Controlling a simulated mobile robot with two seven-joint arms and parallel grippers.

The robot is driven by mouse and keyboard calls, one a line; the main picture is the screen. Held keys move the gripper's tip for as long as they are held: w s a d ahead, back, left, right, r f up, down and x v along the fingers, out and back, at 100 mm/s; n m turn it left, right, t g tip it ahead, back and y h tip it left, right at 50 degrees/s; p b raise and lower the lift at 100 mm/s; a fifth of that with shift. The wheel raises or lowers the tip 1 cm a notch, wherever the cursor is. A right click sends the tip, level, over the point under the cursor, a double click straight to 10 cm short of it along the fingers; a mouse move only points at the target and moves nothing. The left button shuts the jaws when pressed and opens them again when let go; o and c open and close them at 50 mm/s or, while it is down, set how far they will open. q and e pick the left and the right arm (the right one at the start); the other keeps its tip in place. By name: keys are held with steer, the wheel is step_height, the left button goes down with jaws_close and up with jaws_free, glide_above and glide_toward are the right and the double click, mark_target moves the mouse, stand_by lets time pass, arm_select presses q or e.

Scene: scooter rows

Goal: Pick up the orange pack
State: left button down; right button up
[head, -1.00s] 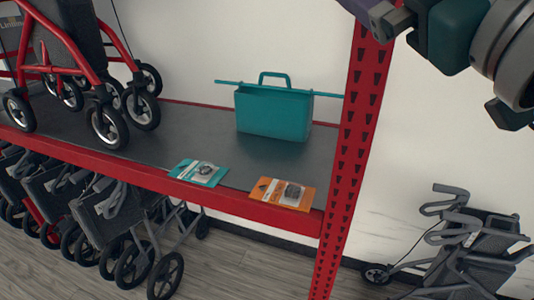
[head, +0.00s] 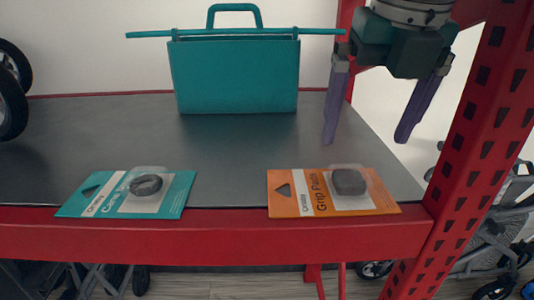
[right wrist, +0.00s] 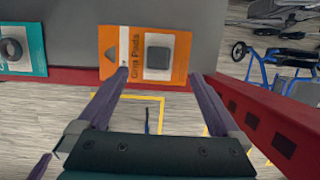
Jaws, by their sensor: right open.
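The orange pack (head: 305,201), printed "Grip Pads" with a dark grey pad in a clear blister, lies flat on the shelf at its front edge. It also shows in the right wrist view (right wrist: 125,70), beyond my fingertips. My right gripper (head: 367,140) is open and empty, with purple fingers pointing down. In the head view it appears above and behind the pack, apart from it. In the right wrist view the fingers (right wrist: 158,78) point at the pack, one toward each side. My left gripper is not in view.
A teal pack (head: 95,198) lies left of the orange one. A teal bag (head: 235,78) stands behind on the grey shelf (head: 70,120). A red front rail (head: 200,238) and a red perforated post (head: 470,140) at the right bound the space. Dark wheels (head: 10,95) stand at far left.

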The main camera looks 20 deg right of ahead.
mark_target(351, 173)
steer(key=shift+s+x, duration=0.2)
steer(key=shift+x, duration=1.05)
steer(key=p+x, duration=0.1)
steer(key=x, duration=0.5)
steer(key=shift+w+a, duration=0.1)
steer(key=shift+c, duration=0.2)
steer(key=c, duration=1.4)
